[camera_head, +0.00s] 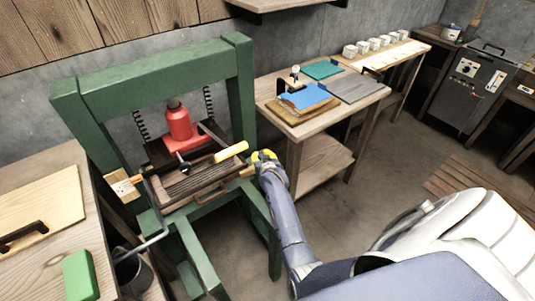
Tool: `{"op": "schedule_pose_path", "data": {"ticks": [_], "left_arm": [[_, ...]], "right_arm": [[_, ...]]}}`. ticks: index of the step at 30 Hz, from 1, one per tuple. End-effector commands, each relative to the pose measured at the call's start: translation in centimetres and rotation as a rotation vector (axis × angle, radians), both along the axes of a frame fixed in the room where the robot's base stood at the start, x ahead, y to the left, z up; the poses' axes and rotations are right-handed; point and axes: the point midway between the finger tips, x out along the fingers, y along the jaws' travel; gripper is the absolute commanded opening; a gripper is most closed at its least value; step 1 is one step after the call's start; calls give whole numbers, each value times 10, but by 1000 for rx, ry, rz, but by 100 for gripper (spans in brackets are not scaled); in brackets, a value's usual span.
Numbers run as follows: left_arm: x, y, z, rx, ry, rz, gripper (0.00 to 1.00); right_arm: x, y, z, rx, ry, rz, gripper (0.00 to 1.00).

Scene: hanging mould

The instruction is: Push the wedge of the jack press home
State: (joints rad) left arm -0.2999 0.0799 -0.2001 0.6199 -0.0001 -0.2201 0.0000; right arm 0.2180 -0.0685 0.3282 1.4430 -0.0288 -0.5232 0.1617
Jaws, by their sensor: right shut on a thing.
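The jack press is a green frame (150,72) with a red jack (178,122) standing inside it. Below the jack lies a dark slatted wooden mould (190,181). A small pale wooden piece, which looks like the wedge (247,171), sits at the mould's right end. A yellow cylindrical handle (231,152) lies just left of the gripper. My left gripper is not in view.
A pale block (122,186) and a bent metal rod (152,238) are at the press's left. A bench (30,190) with a green block (80,276) stands at left. A table (345,108) with boards stands behind right. Open floor (350,200) lies right of the press.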

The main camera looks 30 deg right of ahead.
Motion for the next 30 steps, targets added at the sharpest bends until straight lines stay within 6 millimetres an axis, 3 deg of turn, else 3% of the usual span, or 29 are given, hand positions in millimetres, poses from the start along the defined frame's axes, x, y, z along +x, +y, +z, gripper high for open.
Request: {"op": "schedule_pose_path", "data": {"ticks": [9, 10, 17, 30], "left_arm": [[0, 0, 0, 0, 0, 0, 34], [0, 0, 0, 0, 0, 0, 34], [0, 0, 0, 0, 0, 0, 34], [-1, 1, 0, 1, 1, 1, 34]], "right_arm": [[1, 6, 2, 4, -5, 4, 0], [1, 6, 2, 4, -5, 4, 22], [1, 5, 2, 3, -4, 4, 49], [-9, 7, 4, 3, -2, 2, 49]]}}
